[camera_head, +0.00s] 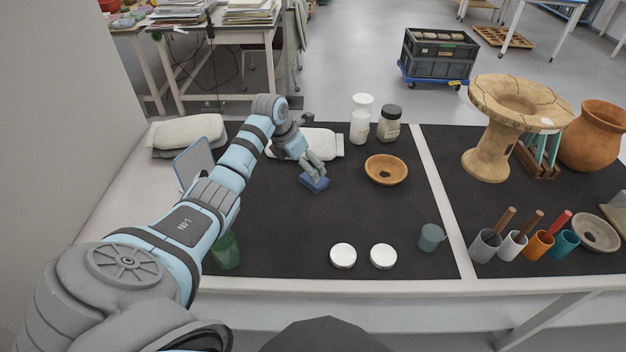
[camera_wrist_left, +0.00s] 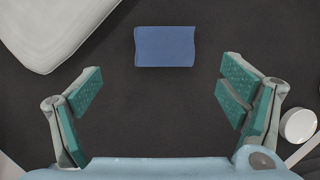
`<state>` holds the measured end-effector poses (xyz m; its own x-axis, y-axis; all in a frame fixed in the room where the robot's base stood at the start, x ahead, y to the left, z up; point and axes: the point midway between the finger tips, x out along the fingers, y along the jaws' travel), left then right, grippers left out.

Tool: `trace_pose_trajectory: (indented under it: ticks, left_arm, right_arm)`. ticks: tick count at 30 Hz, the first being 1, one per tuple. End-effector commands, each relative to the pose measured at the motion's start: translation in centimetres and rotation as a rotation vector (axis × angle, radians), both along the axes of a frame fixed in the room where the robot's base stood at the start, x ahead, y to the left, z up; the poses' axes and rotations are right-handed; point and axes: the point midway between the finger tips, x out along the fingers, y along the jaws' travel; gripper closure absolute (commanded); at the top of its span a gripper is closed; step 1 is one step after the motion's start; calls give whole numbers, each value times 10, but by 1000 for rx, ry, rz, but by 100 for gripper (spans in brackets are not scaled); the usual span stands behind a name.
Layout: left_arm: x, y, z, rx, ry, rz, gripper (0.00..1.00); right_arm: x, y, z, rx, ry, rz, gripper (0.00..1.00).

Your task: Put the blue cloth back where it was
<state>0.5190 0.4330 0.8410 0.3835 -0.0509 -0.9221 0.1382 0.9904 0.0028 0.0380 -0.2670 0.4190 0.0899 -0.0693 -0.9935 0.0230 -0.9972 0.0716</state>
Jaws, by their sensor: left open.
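The blue cloth (camera_head: 314,182) lies folded on the black mat (camera_head: 300,225), left of the orange-brown bowl. In the left wrist view the cloth (camera_wrist_left: 165,46) is a small blue rectangle lying flat, ahead of the fingertips and between their lines. My left gripper (camera_head: 315,167) is above the cloth in the head view. In the left wrist view its green-padded fingers (camera_wrist_left: 160,85) are wide apart with nothing between them. Whether the fingers touch the cloth is hard to tell in the head view; in the wrist view they are apart from it. My right gripper is not in view.
An orange-brown bowl (camera_head: 386,170) stands right of the cloth. White jars (camera_head: 360,127) and a pale sandbag (camera_head: 318,144) are behind. Two white lids (camera_head: 343,256), a green cup (camera_head: 226,250) and a blue-grey mug (camera_head: 431,238) stand near the front. The mat's centre front is clear.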

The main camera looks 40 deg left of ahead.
Motion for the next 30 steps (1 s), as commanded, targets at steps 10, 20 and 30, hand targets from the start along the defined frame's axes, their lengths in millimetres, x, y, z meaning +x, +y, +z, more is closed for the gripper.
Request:
trace_pose_trajectory:
  ticks: [10,20,30]
  left_arm:
    - [20,-9,-54,-1,-2,4,10]
    - [23,-9,-58,0,-3,4,20]
    - [23,-9,-58,0,-3,4,61]
  right_arm:
    - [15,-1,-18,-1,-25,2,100]
    - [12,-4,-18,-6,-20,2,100]
    - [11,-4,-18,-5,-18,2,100]
